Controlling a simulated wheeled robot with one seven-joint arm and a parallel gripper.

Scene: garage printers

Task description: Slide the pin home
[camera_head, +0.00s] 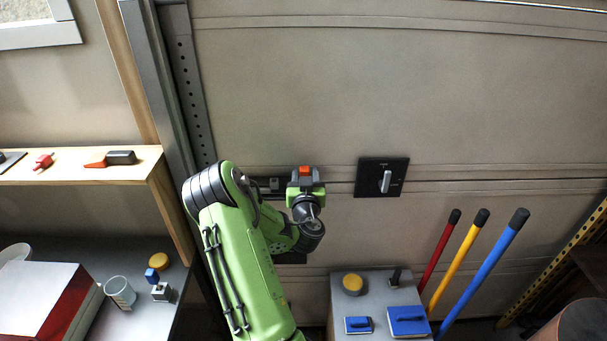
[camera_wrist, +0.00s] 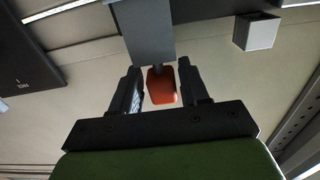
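The pin's orange knob (camera_head: 305,170) shows at the top of my gripper in the head view, in front of the garage door. In the wrist view the orange knob (camera_wrist: 161,86) hangs between my gripper's two black fingers (camera_wrist: 160,88), below a grey block (camera_wrist: 143,32). A narrow gap shows on each side of the knob, so my gripper (camera_head: 305,182) looks open around it. A separate small pale block (camera_wrist: 257,32) stands to the right in the wrist view. The pin's shaft is mostly hidden.
A black plate with a grey handle (camera_head: 385,181) is on the door right of my gripper. Below are a grey cabinet (camera_head: 375,285) with blue tools and several coloured poles (camera_head: 485,270). A wooden shelf (camera_head: 75,170) and a bench (camera_head: 150,315) stand left.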

